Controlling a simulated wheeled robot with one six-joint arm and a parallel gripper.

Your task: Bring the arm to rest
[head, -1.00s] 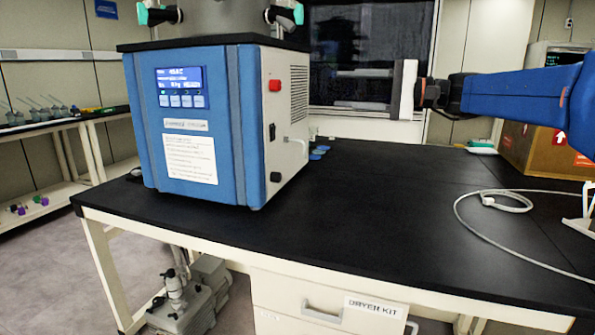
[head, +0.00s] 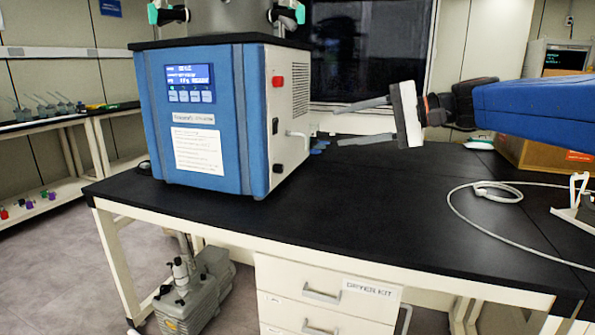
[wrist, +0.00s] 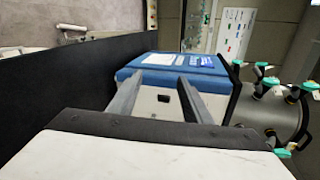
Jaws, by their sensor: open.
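My gripper (head: 362,122) is at the right of the head view, above the black bench top. Its two grey fingers point left toward the side of the blue and white freeze dryer (head: 205,150). The fingers are apart with nothing between them. In the wrist view my gripper (wrist: 158,82) also shows open and empty, with the freeze dryer (wrist: 168,62) beyond the fingertips. I see a gap between the fingertips and the dryer in the head view. My blue arm reaches in from the right edge.
The black bench top (head: 350,210) is mostly clear in the middle. A pale hose (head: 455,205) curls at the right, near a small white stand (head: 578,205). A cardboard box (head: 535,155) stands behind my arm. A pump (head: 195,295) sits on the floor.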

